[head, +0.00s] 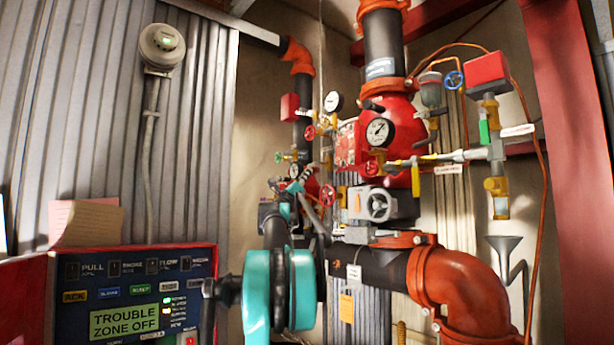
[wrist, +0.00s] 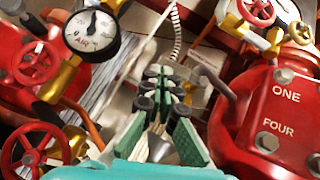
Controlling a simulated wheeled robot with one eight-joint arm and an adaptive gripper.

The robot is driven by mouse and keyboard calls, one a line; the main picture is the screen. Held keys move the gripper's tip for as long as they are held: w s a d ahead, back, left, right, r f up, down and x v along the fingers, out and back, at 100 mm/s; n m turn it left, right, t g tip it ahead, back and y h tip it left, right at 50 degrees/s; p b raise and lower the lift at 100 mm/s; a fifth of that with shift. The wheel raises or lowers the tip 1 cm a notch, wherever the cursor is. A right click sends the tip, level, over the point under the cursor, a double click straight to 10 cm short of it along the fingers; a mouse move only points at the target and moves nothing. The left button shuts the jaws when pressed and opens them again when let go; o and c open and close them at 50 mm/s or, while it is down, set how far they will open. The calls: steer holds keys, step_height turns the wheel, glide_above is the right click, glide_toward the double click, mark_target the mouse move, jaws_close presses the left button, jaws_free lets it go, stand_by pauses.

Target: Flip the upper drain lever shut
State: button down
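No lever is legibly marked as the upper drain lever. In the head view a green handle (head: 485,132) stands upright on the right-hand pipework beside a white tag. My gripper (head: 299,186) is small and partly lost among the valves, well to the left of both. In the wrist view my gripper (wrist: 165,82) shows two green-padded fingers with a gap between them. No object is clearly held. A grey curved bar (wrist: 220,75) passes close to the right of the fingertips; whether they touch is unclear.
A pressure gauge (wrist: 92,30) and red handwheels (wrist: 36,62) crowd the left of the wrist view. A red valve body (wrist: 275,110) stands close on the right. A funnel (head: 504,245) hangs at the head view's right. An alarm panel (head: 135,295) stands lower left.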

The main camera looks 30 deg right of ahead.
stand_by(0.3)
steer(key=v, duration=1.2)
stand_by(0.3)
